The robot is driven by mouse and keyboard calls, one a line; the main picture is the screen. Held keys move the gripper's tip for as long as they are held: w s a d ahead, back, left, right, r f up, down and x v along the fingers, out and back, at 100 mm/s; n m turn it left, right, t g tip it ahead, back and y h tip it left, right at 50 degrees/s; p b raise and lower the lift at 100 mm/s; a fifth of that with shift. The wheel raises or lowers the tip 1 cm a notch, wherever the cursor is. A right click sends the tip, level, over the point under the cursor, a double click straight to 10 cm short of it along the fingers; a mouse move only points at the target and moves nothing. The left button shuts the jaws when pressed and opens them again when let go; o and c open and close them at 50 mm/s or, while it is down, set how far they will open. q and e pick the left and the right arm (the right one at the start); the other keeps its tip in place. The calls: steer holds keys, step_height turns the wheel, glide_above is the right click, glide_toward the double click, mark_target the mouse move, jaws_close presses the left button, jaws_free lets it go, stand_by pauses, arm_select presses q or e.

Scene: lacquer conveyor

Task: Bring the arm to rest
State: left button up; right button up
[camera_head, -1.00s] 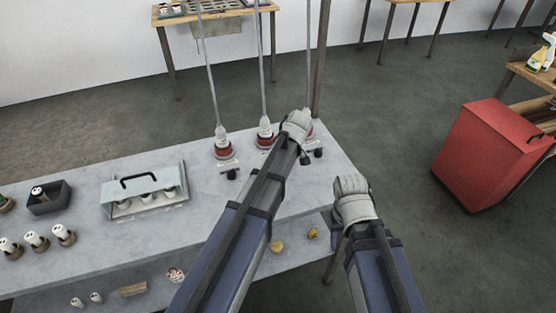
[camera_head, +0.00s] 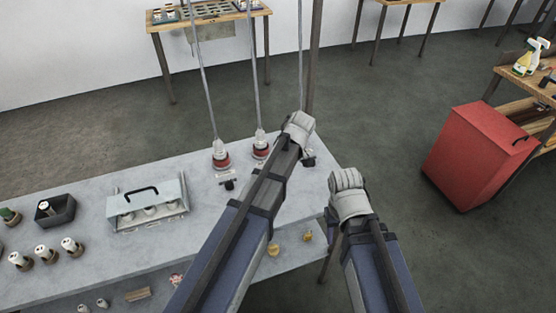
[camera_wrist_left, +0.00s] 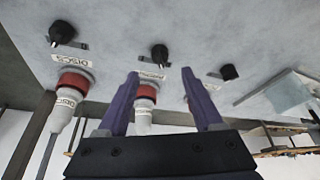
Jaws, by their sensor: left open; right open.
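My left gripper (camera_head: 297,128) is over the back right part of the grey table, in front of the rightmost hanging rod. In the left wrist view its two purple fingers (camera_wrist_left: 163,88) are open, with nothing clamped between them. A white nozzle with a red ring (camera_wrist_left: 146,93) shows behind the gap between them; I cannot tell how far off it is. My right gripper (camera_head: 348,190) is off the table's right end, over the floor and empty; its fingertips are hard to make out.
Red-ringed nozzles (camera_head: 220,158) hang on rods at the table's (camera_head: 110,175) back edge, near black knobs (camera_head: 227,185). A handled case (camera_head: 148,205), a dark box (camera_head: 55,211) and several small pots (camera_head: 46,254) stand left. A red cabinet (camera_head: 478,158) stands right, across clear floor.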

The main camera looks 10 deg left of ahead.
arm_select(q)
steer(key=s+d+m, duration=0.2)
steer(key=s, duration=0.2)
steer(key=s+d+m+h, duration=0.1)
steer(key=s+d+m, duration=0.1)
steer(key=s, duration=0.2)
steer(key=s+d+f+m+g, duration=0.1)
steer(key=s+d+m, duration=0.1)
steer(key=s+m, duration=0.1)
steer(key=shift+s+h, duration=0.3)
steer(key=shift+s, duration=0.1)
steer(key=s+d+m+g+h, duration=0.1)
steer(key=s+d+m, duration=0.3)
steer(key=s+m, duration=0.4)
steer(key=shift+s+f+g, duration=0.25)
steer(key=shift+s+g, duration=0.05)
steer(key=shift+s, duration=1.05)
